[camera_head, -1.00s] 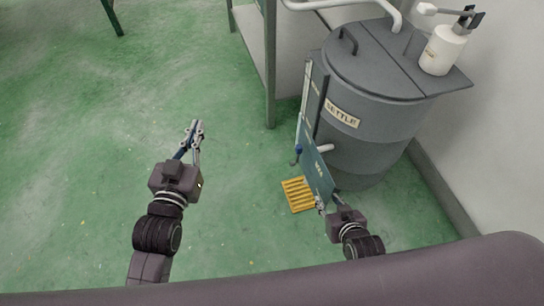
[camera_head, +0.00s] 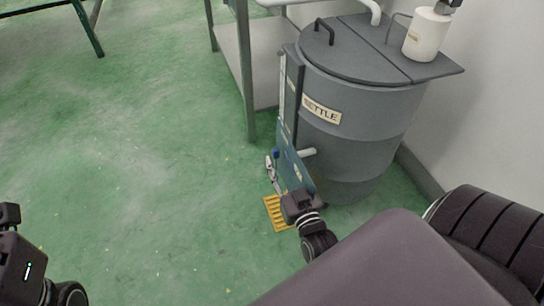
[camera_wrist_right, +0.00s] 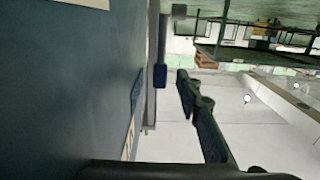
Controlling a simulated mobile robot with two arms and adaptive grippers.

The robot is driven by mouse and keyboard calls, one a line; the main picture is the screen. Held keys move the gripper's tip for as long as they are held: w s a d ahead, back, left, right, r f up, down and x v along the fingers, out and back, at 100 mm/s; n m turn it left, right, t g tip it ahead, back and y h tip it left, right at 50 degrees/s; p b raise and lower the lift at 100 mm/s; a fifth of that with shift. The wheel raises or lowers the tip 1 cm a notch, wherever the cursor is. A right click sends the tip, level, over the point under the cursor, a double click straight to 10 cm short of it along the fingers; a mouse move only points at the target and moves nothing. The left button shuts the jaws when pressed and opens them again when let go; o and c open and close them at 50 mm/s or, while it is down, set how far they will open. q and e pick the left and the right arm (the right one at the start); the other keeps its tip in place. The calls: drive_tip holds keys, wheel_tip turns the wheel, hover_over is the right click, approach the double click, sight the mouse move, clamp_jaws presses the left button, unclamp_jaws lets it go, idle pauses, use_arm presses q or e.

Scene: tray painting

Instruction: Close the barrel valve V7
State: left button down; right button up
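The grey barrel (camera_head: 360,130) labelled "SETTLE" stands at the right in the head view. A small blue valve handle (camera_head: 276,154) shows low on its left side, by a blue-green panel (camera_head: 290,170). In the right wrist view the blue handle (camera_wrist_right: 160,76) is at the end of a grey rod, beyond my fingers. My right gripper (camera_head: 271,172) is beside the panel, just below the handle, and looks open and empty. In the wrist view one finger is clear; the other is mostly hidden near the panel. My left gripper's fingers are outside the head view.
A yellow floor grate (camera_head: 275,214) lies below my right gripper. A white bottle (camera_head: 426,34) stands on the barrel lid. A metal table leg (camera_head: 246,75) is left of the barrel, and a wall is at the right.

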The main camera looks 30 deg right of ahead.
sight(277, 157)
drive_tip(key=shift+b+x, duration=0.6)
drive_tip(key=shift+x, duration=1.45)
drive_tip(key=shift+c, duration=0.7)
clamp_jaws()
